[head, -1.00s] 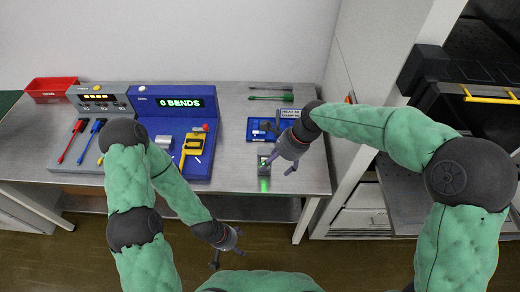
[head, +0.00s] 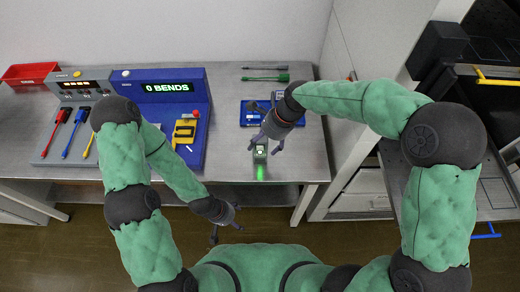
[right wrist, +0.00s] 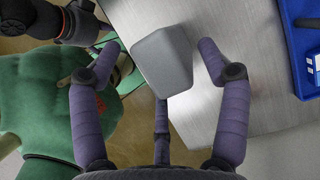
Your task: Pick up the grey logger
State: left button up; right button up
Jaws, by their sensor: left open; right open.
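The grey logger (head: 260,153) stands near the front edge of the metal bench, with a small lit face and a green glow in front of it. In the right wrist view it is a plain grey block (right wrist: 162,58) between the spread purple fingers. My right gripper (head: 266,145) is open around the logger, with a finger on either side; a gap shows between each finger and the block in the wrist view. My left gripper (head: 226,226) is open and empty in front of the bench edge, low over the floor.
A blue tray (head: 245,118) lies just behind the logger, partly hidden by my right gripper. A blue station (head: 160,98) reading "0 BENDS", with a yellow fixture (head: 184,131), stands to the left. Screwdrivers lie at the back. A cabinet stands right.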

jog(key=b+x, duration=0.1)
jog(key=x, duration=0.1)
jog(key=b+x, duration=0.1)
jog(key=x, duration=0.1)
jog(key=shift+w+d+f, duration=0.1)
jog(key=shift+d, duration=0.3)
jog(key=shift+a+f, duration=0.25)
jog(key=shift+f, duration=0.15)
jog(key=shift+r, duration=0.1)
jog(key=c, duration=1.3)
